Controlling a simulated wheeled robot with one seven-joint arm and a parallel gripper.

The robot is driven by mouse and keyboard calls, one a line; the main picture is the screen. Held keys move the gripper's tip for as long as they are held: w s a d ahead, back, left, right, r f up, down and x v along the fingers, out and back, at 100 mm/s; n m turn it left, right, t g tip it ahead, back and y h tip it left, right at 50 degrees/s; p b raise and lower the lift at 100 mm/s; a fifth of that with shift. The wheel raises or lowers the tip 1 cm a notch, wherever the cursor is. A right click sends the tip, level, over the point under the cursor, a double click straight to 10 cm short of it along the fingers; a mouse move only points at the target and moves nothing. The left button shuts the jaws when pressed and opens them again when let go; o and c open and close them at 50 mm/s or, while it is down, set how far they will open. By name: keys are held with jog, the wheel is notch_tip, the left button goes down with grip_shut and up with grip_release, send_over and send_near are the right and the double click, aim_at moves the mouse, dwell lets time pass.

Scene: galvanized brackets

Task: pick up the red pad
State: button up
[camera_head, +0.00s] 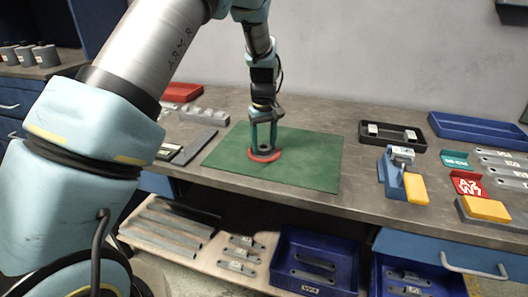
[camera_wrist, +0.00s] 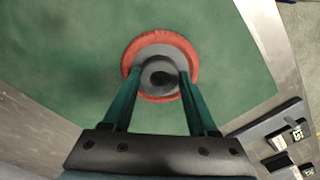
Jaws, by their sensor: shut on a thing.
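The red pad (camera_head: 265,157) is a round red disc on the green mat (camera_head: 308,162). In the wrist view the red pad (camera_wrist: 190,52) shows as a red rim around a grey centre with a dark knob (camera_wrist: 160,77). My gripper (camera_head: 264,149) points down over the pad. In the wrist view my gripper (camera_wrist: 158,78) has its two green fingers on either side of the grey and dark centre part, shut on it. The fingertips hide part of the rim. I cannot tell whether the pad touches the mat.
The mat around the pad is clear. A black tray (camera_head: 370,142), a blue clamp-like fixture with a yellow block (camera_head: 416,189), and a blue tray (camera_head: 478,124) stand to the right. Grey metal pieces (camera_head: 203,117) and a dark flat plate (camera_head: 195,148) lie to the left.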

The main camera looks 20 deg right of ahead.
aim_at(264, 146)
grip_shut()
jog(key=shift+r, duration=0.1)
notch_tip(264, 146, up, 10)
jog(key=b, duration=0.2)
dwell(0.4)
